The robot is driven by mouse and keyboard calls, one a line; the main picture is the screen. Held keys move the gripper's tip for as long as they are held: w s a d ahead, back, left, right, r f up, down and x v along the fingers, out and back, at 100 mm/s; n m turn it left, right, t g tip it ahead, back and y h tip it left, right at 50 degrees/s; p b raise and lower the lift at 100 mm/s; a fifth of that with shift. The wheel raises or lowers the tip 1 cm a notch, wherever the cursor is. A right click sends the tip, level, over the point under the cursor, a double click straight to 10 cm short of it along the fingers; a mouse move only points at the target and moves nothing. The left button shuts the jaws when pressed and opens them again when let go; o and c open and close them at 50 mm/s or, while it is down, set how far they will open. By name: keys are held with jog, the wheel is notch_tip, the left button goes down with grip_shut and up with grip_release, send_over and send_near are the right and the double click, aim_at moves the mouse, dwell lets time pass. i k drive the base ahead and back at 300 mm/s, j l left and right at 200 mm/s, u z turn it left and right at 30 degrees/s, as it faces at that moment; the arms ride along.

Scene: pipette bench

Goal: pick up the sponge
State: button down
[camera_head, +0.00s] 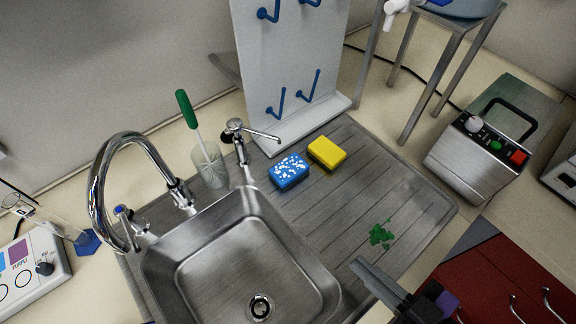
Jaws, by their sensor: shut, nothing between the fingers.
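Two sponge-like blocks lie on the ribbed steel drainboard, to the right of the tap. One is a blue block with white specks (289,171); the other is a plain yellow block with dark sides (327,152). They lie close together, the yellow one farther back and to the right. My gripper (364,272) shows at the lower right, near the front edge of the drainboard. It is shut and empty, well apart from both blocks.
A steel sink (250,262) lies left of my gripper, with a curved tap (125,150) behind it. Green bits (381,235) lie on the drainboard. A white peg board (290,75) stands behind the blocks. A green-handled brush (187,110) stands in a beaker (209,164).

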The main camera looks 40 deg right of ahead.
aim_at(286, 172)
jog(key=k+l, duration=0.15)
jog(key=k, duration=0.35)
jog(key=k+l, duration=0.2)
jog(key=k, duration=0.35)
